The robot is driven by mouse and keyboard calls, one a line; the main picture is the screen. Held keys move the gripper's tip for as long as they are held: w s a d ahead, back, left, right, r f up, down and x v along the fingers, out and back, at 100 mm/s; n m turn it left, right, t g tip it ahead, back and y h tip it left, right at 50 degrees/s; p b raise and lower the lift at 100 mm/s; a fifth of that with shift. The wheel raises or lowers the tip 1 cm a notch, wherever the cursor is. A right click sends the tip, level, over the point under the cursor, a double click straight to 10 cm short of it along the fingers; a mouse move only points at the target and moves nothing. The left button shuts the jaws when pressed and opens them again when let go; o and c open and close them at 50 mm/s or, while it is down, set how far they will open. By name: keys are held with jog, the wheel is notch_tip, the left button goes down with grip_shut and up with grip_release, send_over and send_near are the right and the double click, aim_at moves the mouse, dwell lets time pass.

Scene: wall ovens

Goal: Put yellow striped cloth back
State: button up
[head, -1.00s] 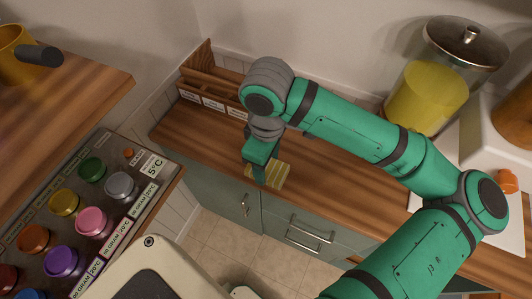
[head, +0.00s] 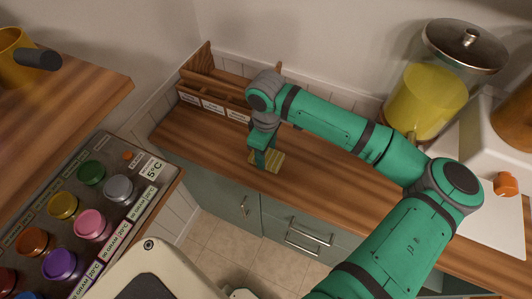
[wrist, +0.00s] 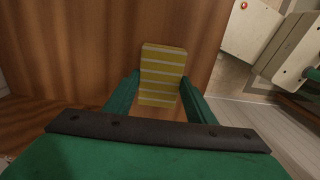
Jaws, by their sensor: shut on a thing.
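The yellow striped cloth (head: 273,162) is a small square with pale stripes, above or at the wooden counter (head: 340,172) near its front edge. In the wrist view the cloth (wrist: 163,72) sits between the two green fingers and extends beyond them. My gripper (head: 263,161) points down and is shut on the cloth. In the wrist view my gripper (wrist: 160,90) shows a finger on each side of it. The head view does not clearly show whether the cloth touches the counter.
A wooden rack (head: 213,101) with several labelled compartments stands at the back left of the counter. A dispenser with yellow liquid (head: 428,98) stands at the back right. A panel of coloured knobs (head: 75,215) is at the left. The counter's middle is largely clear.

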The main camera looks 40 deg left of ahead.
jog(key=shift+f, duration=0.45)
jog(key=shift+s+f, duration=0.1)
jog(key=o, duration=1)
notch_tip(320, 180, up, 12)
jog(key=shift+r, duration=0.1)
